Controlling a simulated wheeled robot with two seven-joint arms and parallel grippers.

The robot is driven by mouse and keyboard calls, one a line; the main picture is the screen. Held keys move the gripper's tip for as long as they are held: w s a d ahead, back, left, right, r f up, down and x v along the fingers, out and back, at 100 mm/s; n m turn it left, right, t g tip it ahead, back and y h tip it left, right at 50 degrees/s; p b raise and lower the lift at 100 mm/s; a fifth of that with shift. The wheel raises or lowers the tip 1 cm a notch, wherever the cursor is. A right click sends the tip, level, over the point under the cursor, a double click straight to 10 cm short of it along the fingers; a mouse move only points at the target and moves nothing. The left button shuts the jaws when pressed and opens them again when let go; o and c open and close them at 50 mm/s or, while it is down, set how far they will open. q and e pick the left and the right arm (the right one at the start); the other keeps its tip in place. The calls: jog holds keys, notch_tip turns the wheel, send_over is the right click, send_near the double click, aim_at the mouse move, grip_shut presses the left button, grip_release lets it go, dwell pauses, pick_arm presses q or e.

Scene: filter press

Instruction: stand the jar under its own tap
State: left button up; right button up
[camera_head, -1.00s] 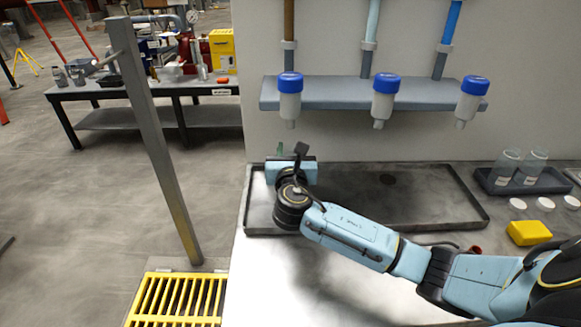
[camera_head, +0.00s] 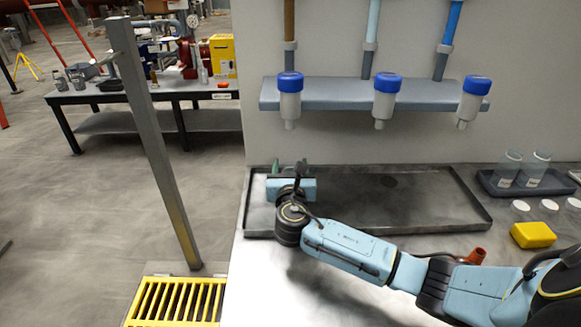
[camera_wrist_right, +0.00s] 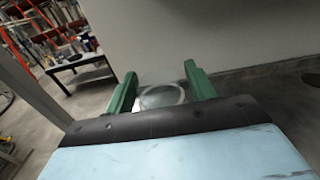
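My right gripper (camera_head: 290,168) is over the left end of the dark tray (camera_head: 440,225), in front of and below the left tap (camera_head: 290,105). In the right wrist view its two green fingers (camera_wrist_right: 162,88) are on either side of a clear jar (camera_wrist_right: 162,97) and appear closed on its sides. The wrist hides the jar in the head view. I cannot tell whether its base touches the tray. The middle tap (camera_head: 383,105) and right tap (camera_head: 470,108) have blue caps too. My left gripper is not in view.
Two clear jars (camera_head: 508,168) (camera_head: 534,170) stand in a small dark tray at the right. White lids (camera_head: 521,206), a yellow block (camera_head: 533,235) and a red-brown object (camera_head: 476,256) lie nearby. A grey post (camera_head: 160,150) stands left of the bench. The big tray's middle is clear.

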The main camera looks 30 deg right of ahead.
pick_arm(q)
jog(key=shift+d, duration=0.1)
pick_arm(e)
jog(key=shift+s+a+r, duration=0.15)
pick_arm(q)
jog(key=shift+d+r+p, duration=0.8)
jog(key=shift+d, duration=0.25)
pick_arm(e)
jog(key=v, duration=1.1)
jog(key=shift+s, duration=0.3)
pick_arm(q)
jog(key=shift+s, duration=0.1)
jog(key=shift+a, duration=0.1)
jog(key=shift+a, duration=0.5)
